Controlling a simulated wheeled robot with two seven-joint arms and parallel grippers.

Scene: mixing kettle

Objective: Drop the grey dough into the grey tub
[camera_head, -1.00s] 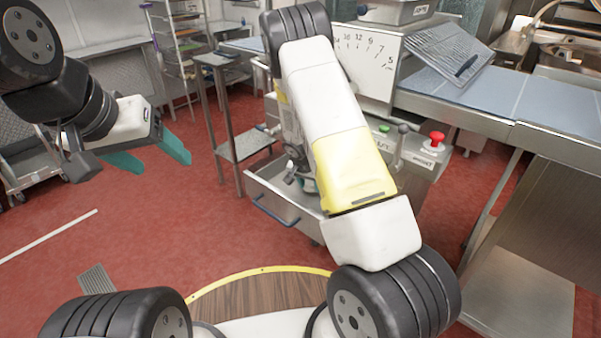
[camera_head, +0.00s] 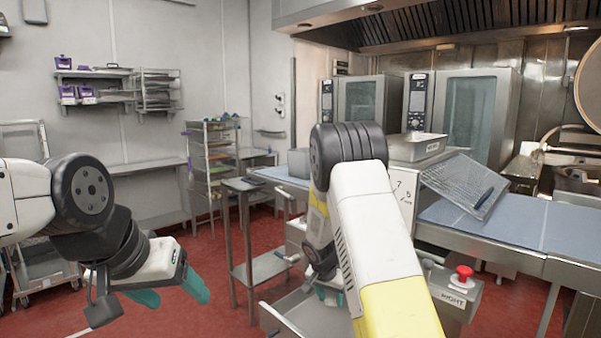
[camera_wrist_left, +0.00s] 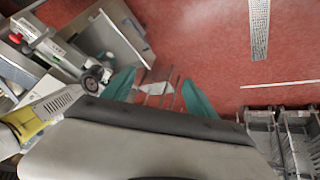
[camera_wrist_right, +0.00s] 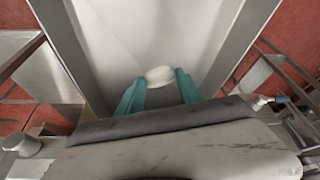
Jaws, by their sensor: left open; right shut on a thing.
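My right gripper (camera_head: 327,292) hangs over a grey metal tub (camera_head: 283,325), partly hidden behind my own forearm in the head view. In the right wrist view its teal fingers (camera_wrist_right: 159,90) are shut on the pale grey dough (camera_wrist_right: 159,76), with the tub's inside (camera_wrist_right: 115,40) beneath and around it. The gap between dough and tub floor is hard to judge. My left gripper (camera_head: 172,293) is open and empty, out over the floor to the left. Its spread fingers also show in the left wrist view (camera_wrist_left: 158,92).
A red button (camera_head: 464,271) stands beside the tub. A steel side table (camera_head: 243,185) is behind.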

